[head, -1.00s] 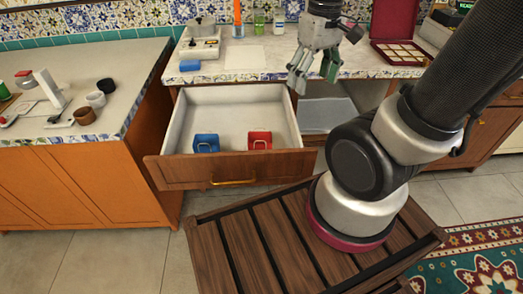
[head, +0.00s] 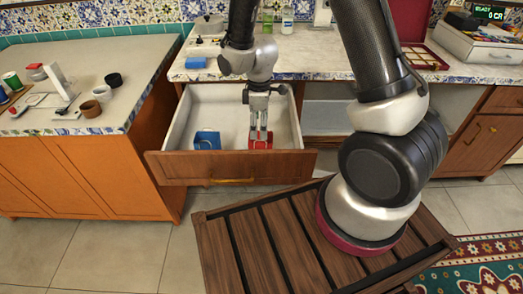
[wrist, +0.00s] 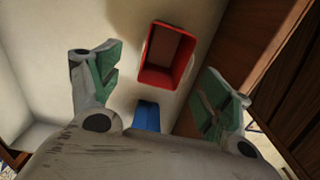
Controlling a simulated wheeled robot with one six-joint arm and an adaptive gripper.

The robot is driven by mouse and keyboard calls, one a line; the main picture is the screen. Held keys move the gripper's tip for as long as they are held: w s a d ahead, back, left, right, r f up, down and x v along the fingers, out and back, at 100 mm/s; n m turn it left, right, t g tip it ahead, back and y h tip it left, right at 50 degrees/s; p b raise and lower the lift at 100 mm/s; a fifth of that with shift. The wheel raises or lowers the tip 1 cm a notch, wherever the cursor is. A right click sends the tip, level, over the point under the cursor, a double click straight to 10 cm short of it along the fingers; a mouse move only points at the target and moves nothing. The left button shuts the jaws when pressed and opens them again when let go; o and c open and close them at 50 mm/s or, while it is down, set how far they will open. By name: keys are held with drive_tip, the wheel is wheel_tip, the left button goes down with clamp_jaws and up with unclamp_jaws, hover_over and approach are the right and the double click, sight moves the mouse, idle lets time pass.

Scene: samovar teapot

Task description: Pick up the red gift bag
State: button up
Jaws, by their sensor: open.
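The red gift bag (head: 260,142) stands in the open drawer (head: 231,160), near its front right corner. In the wrist view the bag (wrist: 167,56) shows from above as a red box with an open top. My gripper (head: 260,128) points down into the drawer right over the bag. In the wrist view its fingers (wrist: 160,80) are spread wide, with nothing between the pads. The bag lies a little beyond the gap between the fingertips in that view. In the head view the fingers partly hide the bag.
A blue gift bag (head: 207,140) stands in the drawer to the left; it also shows in the wrist view (wrist: 147,115). The drawer's wooden front is close to the red bag. The worktop (head: 300,66) overhangs the drawer's back.

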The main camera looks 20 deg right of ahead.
sight(261, 147)
drive_tip(key=f, duration=0.6)
drive_tip(key=shift+s+d+f, duration=0.1)
drive_tip(key=shift+s+f, duration=0.15)
drive_tip(key=shift+s, duration=0.05)
drive_tip(key=c, duration=1)
